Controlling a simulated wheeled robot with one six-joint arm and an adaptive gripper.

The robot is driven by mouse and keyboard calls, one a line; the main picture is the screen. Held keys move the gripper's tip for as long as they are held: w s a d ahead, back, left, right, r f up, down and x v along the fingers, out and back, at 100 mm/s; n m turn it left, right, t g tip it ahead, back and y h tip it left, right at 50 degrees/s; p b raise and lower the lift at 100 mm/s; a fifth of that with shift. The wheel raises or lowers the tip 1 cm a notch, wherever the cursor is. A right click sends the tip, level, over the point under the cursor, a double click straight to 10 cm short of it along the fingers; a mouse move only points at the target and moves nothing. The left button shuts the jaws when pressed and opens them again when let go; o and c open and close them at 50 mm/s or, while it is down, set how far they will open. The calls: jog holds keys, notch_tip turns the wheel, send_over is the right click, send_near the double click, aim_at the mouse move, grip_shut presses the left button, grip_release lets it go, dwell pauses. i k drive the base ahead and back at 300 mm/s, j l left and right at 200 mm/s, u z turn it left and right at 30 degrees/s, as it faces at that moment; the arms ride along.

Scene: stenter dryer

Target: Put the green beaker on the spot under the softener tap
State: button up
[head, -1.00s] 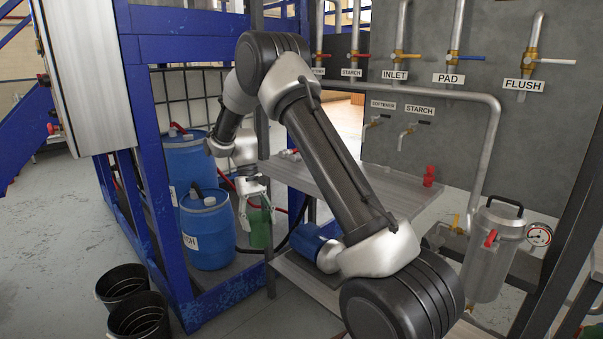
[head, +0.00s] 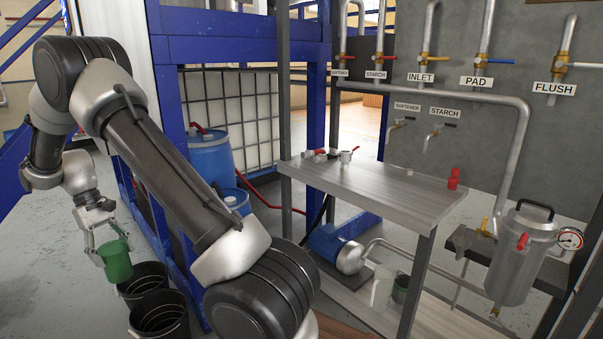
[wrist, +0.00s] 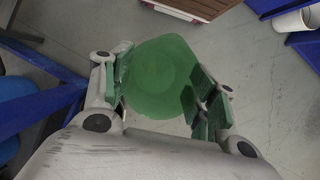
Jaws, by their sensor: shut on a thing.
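The green beaker (head: 116,262) is held in my gripper (head: 108,240) at the far left of the head view, in the air above and beside the black buckets. In the wrist view the beaker (wrist: 162,78) sits between the two fingers of my gripper (wrist: 160,92). The softener tap (head: 398,124) is on the grey wall panel under the SOFTENER label (head: 407,106), left of the starch tap (head: 436,131). The spot under the softener tap cannot be made out; the shelf table stands in front of that area.
A grey table (head: 405,193) with small valve parts and a red piece (head: 453,178) stands before the panel. Two black buckets (head: 160,318) stand on the floor below my gripper. Blue barrels (head: 211,160) and a blue frame (head: 165,100) are between gripper and panel.

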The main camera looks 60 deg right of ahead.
aim_at(383, 175)
jog(key=i, duration=0.2)
jog(key=i+z, duration=0.15)
jog(key=z, duration=0.2)
jog(key=i+j+z, duration=0.15)
jog(key=z, duration=0.2)
jog(key=i+j+z, duration=0.15)
jog(key=z, duration=0.2)
jog(key=i+j+z, duration=0.1)
jog(key=j+z, duration=0.15)
jog(key=z, duration=0.25)
jog(key=j+z, duration=0.3)
jog(key=z, duration=0.2)
jog(key=j+z, duration=0.3)
jog(key=z, duration=0.2)
jog(key=i+j, duration=0.05)
